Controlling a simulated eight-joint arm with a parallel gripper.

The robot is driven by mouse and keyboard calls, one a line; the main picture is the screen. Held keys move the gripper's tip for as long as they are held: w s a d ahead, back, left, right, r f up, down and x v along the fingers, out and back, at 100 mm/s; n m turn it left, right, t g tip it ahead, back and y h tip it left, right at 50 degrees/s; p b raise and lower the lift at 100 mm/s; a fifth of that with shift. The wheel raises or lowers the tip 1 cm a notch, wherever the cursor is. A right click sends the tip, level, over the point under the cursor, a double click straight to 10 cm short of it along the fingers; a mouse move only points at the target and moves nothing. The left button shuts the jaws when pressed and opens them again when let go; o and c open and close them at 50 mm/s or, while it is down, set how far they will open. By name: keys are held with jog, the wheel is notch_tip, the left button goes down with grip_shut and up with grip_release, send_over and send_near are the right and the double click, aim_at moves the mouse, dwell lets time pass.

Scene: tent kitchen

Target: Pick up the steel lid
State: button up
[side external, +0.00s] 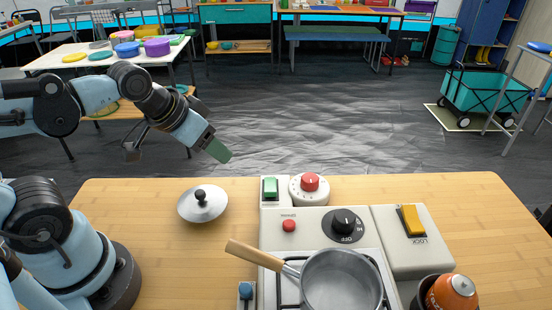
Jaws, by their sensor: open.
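The steel lid (203,204) is a shiny silver disc with a black knob on top. It lies flat on the wooden table (130,200) in the side external view, left of the stove. My gripper (219,150) is above and slightly right of the lid, apart from it, angled down to the right. It is open, with nothing visible in it. One finger with a green pad shows clearly; the other finger is hidden or hard to make out.
The stove (385,225) stands right of the lid, with raised knobs and switches. A steel saucepan (342,284) sits on it, its wooden handle (255,254) pointing left toward the lid. An orange canister (452,292) is at the front right. Bare tabletop surrounds the lid.

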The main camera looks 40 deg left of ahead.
jog(key=s+a+r+m+g, duration=0.2)
jog(key=s+g, duration=0.3)
send_over(200, 192)
jog(key=s, duration=0.1)
jog(key=shift+d+f, duration=0.15)
jog(key=shift+f, duration=3.05)
jog(key=shift+w+a+f, duration=0.1)
jog(key=shift+w+f, duration=0.05)
jog(key=shift+f, duration=0.7)
jog(key=shift+w+a+f, duration=0.1)
jog(key=shift+f, duration=0.7)
jog(key=shift+w+f, duration=0.1)
jog(key=shift+f, duration=0.9)
grip_shut()
